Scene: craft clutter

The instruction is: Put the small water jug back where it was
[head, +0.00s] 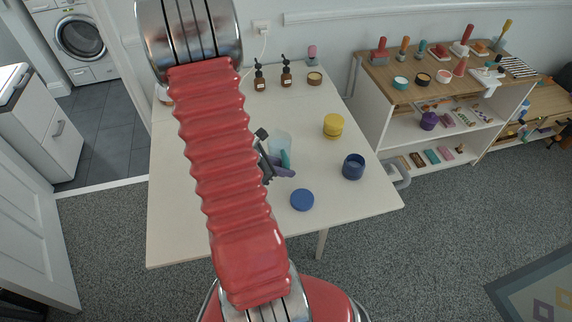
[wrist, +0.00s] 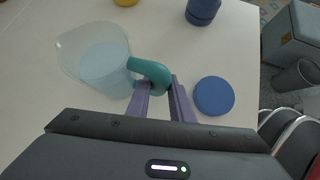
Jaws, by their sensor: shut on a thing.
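The small water jug (wrist: 98,62) is a clear cup with pale blue water and a teal handle (wrist: 150,76). In the wrist view it is at the upper left, its handle between the purple fingers of my gripper (wrist: 163,92). My gripper is shut on the handle. In the head view the jug (head: 280,143) is on or just above the white table, beside my gripper (head: 284,165); I cannot tell whether its base touches the top. My red arm covers the table's left part in the head view.
On the white table (head: 180,235), a blue lid (head: 302,200) lies close to my gripper. A blue jar (head: 353,166) and a yellow jar (head: 333,125) stand to the right. Two brown bottles (head: 286,76) stand at the back. A cluttered shelf (head: 372,108) is further right.

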